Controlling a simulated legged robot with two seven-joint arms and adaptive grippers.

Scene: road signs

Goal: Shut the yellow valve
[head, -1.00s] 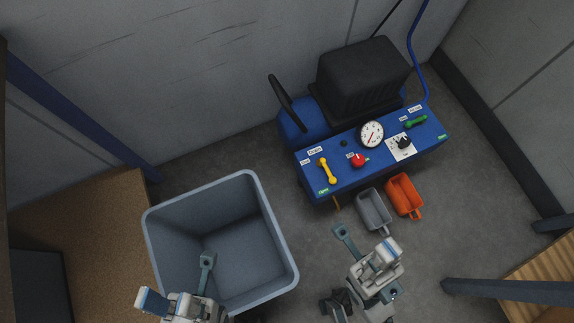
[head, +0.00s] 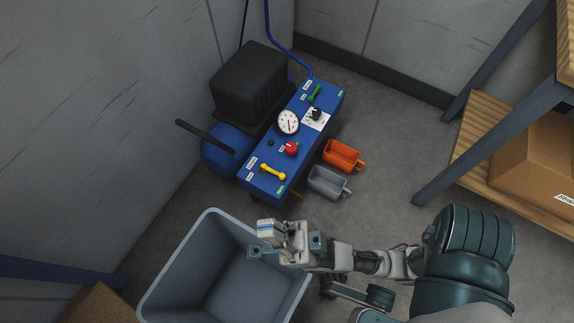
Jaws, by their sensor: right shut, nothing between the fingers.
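The yellow valve (head: 272,172) is a bar-shaped handle at the near end of the blue panel (head: 262,190). It lies at a slant, with a green label by its lower right side and white labels by its upper left side. My right gripper (head: 260,250) is below the valve in the head view, over the rim of the grey bin, apart from the panel. It is shut and empty. My left gripper is not in view.
The panel also carries a red knob (head: 292,149), a gauge (head: 288,122), a black knob (head: 316,114) and a green handle (head: 314,93). Grey (head: 327,183) and orange (head: 342,155) scoops sit beside it. A large grey bin (head: 165,280) stands in front; shelves are at right.

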